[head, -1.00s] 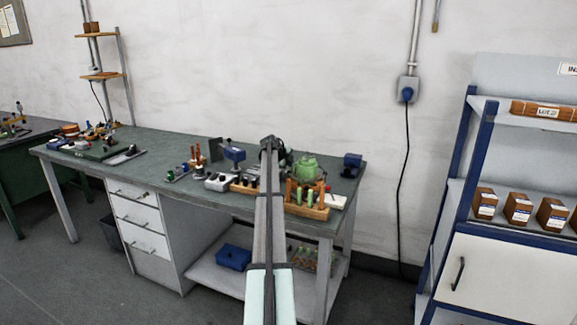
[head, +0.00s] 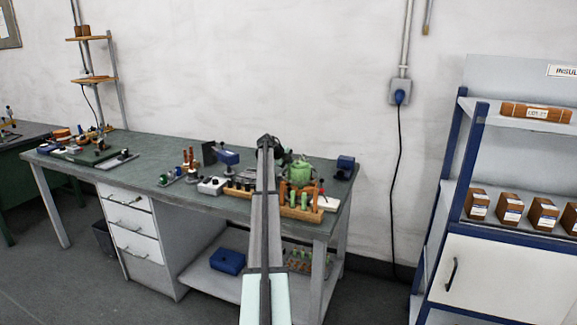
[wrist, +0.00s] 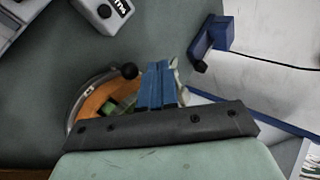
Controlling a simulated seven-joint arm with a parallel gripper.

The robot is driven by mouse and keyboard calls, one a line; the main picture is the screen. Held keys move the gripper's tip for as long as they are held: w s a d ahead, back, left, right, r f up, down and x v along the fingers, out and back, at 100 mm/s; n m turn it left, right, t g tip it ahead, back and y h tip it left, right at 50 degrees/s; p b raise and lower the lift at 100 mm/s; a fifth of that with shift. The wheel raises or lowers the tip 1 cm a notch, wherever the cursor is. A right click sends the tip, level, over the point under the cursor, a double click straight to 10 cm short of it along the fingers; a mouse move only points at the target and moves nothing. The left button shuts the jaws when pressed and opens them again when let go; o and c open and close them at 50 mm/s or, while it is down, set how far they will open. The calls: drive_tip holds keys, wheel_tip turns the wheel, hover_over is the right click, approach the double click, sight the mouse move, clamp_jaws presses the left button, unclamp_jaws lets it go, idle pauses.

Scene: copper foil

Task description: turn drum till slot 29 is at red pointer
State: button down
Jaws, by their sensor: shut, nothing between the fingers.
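My gripper (wrist: 160,82) shows in the wrist view as blue fingers lying together, shut and empty. Just left of the fingers is a round orange part (wrist: 92,102) with a shiny metal rim and some green on it, possibly the drum. A black ball knob (wrist: 129,71) sits at its upper edge. The gripper body covers its lower part. In the head view a green rounded thing (head: 300,172) stands on the bench right of my arm; I cannot tell whether it belongs to the drum. Slot numbers and the red pointer cannot be made out.
The green-topped bench (head: 150,150) carries several small tools. In the wrist view a white labelled box (wrist: 104,14) is at the top and a blue device (wrist: 208,42) right of the fingers. A blue-framed shelf (head: 452,150) stands at the right. Bare benchtop lies left of the orange part.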

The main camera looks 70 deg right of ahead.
drive_tip(key=shift+s+d+m+g+y, duration=0.4)
drive_tip(key=shift+s+d+m+g, duration=0.15)
drive_tip(key=shift+m, duration=0.3)
drive_tip(key=shift+s+d+m+g+y, duration=0.45)
drive_tip(key=shift+m+g, duration=0.2)
drive_tip(key=shift+m, duration=0.2)
drive_tip(key=shift+s, duration=0.15)
